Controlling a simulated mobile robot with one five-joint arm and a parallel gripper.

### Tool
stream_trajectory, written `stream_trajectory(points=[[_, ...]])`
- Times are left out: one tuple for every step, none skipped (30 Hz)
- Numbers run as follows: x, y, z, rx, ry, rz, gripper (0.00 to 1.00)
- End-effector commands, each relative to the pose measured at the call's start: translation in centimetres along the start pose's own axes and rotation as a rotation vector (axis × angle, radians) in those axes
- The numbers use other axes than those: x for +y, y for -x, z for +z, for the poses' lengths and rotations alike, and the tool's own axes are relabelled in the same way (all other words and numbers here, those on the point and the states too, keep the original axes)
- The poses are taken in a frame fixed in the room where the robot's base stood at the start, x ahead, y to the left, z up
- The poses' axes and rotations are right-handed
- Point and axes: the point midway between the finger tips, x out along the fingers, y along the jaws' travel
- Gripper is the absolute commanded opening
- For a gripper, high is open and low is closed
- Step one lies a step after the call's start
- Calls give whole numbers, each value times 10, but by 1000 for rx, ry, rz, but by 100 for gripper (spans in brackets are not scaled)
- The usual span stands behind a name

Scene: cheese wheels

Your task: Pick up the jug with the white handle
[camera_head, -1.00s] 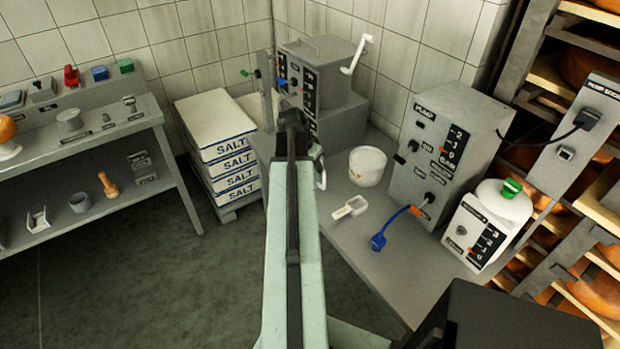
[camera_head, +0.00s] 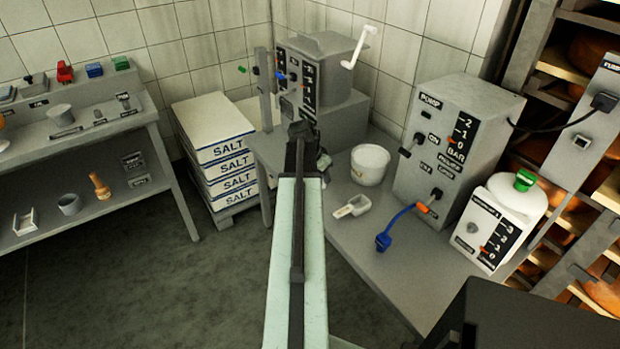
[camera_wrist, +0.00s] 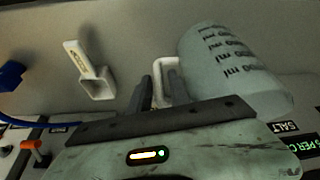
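The jug (camera_wrist: 232,62) is pale and translucent with dark ml markings. It fills the right of the wrist view, with its white handle (camera_wrist: 165,66) on its left side. My gripper (camera_wrist: 156,82) has its dark fingers right at the handle, overlapping it in the picture. I cannot tell whether they touch it or how far apart they are. In the head view, my gripper (camera_head: 302,132) is at the far end of my arm, over the grey table.
A blue hose end (camera_head: 384,241), a pump box (camera_head: 420,165) and a green-capped container (camera_head: 508,215) are further right. Stacked salt bags (camera_head: 215,135) stand left.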

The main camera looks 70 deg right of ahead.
Motion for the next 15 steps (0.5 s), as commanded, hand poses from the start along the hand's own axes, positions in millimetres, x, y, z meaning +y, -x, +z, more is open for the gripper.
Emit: stream_trajectory(points=[[-1,-19,3,0,-1,0,23],[0,-23,3,0,-1,0,23],[0,-26,2,0,-1,0,23],[0,-27,2,0,-1,0,23],[0,-27,1,0,0,0,23],[0,-26,1,0,0,0,23],[0,-25,0,0,0,0,23],[0,-24,0,0,0,0,23],[0,-24,0,0,1,0,23],[0,-24,0,0,1,0,23],[0,-24,0,0,1,0,21],[0,-23,0,0,1,0,10],[0,-23,0,0,1,0,1],[0,-23,0,0,1,0,0],[0,-23,0,0,1,0,0]])
